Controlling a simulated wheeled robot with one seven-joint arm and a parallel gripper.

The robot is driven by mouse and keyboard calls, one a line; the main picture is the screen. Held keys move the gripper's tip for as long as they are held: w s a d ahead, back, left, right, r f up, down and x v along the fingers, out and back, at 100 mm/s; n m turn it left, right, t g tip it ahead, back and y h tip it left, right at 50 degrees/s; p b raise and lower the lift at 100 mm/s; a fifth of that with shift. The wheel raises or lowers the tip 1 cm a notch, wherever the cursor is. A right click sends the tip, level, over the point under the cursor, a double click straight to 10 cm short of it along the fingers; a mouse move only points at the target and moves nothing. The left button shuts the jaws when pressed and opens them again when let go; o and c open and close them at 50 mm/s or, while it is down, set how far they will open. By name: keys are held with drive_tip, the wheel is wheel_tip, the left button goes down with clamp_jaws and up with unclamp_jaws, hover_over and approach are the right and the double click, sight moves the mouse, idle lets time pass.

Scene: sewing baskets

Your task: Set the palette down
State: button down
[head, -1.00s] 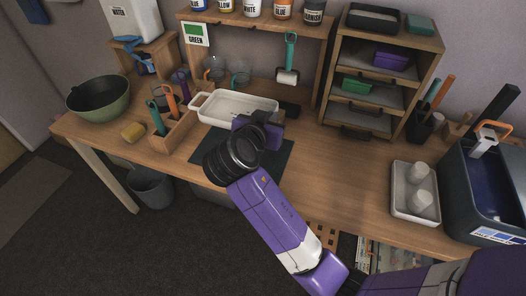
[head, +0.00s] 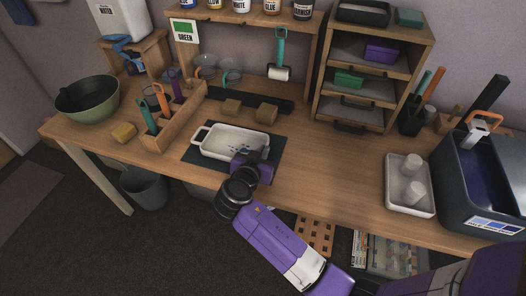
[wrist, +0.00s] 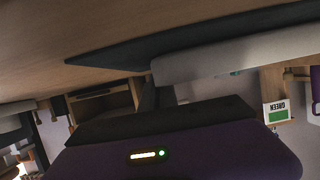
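The palette (head: 232,142) is a white, shallow, rectangular tray with a loop handle at its left end and small dark marks inside. In the head view it lies level over the dark mat (head: 200,158), at or very close to its surface; I cannot tell if it fully rests there. It shows in the wrist view as a pale band (wrist: 240,55) beside the dark mat (wrist: 150,45). My gripper (head: 262,154) is at the palette's right end and looks shut on its rim. The fingertips are mostly hidden by the purple gripper body.
A white tray with cups (head: 408,200) and a dark bin (head: 480,190) are to the right. The table between is clear.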

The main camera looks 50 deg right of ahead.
drive_tip(key=shift+f, duration=0.15)
drive_tip(key=c, duration=1.6)
unclamp_jaws()
drive_tip(key=shift+c, duration=0.2)
drive_tip(key=shift+a+r, duration=0.1)
drive_tip(key=shift+r, duration=0.2)
drive_tip(key=v, duration=1.1)
drive_tip(key=shift+s+a+b, duration=0.15)
drive_tip(key=shift+a+b, duration=0.15)
drive_tip(key=shift+a, duration=0.05)
